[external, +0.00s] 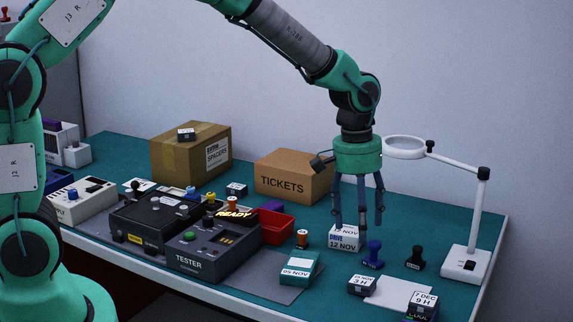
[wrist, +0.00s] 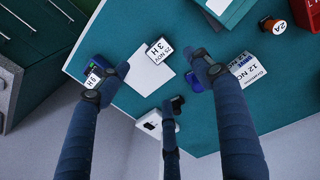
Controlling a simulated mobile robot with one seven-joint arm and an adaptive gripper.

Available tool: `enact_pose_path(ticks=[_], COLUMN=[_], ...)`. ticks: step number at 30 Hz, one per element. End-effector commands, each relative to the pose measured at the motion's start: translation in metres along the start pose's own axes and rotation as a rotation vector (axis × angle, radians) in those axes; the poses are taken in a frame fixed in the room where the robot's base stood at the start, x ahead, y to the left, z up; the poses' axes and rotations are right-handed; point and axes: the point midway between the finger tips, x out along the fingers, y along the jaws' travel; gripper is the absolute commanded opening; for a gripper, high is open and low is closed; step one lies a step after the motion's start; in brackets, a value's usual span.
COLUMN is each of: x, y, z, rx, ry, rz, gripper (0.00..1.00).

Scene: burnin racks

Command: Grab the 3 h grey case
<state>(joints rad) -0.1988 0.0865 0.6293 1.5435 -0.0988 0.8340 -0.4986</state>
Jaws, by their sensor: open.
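The 3 H case (external: 362,286) is a small dark box with a white label on top, lying near the table's front edge, left of a white sheet (external: 398,291). In the wrist view the 3 H case (wrist: 161,51) lies beyond the fingertips, its label reading 25 NOV 3 H. My gripper (external: 359,222) has three dark fingers pointing down, spread and empty. It is above the table, near the white 12 NOV box (external: 346,241) and behind the 3 H case. In the wrist view the fingers (wrist: 160,80) spread around bare table and sheet.
A 9 H case (external: 421,303) stands at the right front corner. A teal 05 NOV case (external: 298,268) lies left of the 3 H case. Blue (external: 373,256) and black (external: 415,258) stamps stand behind it. A magnifier lamp (external: 466,262) stands right; the tester (external: 205,258) stands left.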

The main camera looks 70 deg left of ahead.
Motion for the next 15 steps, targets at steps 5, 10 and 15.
enact_pose_path(ticks=[5,10,15], x=[0.0057,0.0054,0.0082], y=[0.0000,0.0000,0.0000], z=[-0.0030,-0.0027,-0.0025], rx=[-0.010,-0.009,-0.008], ry=[-0.004,-0.003,-0.004], rz=[-0.002,-0.002,-0.002], gripper=[0.66,0.66,0.66])
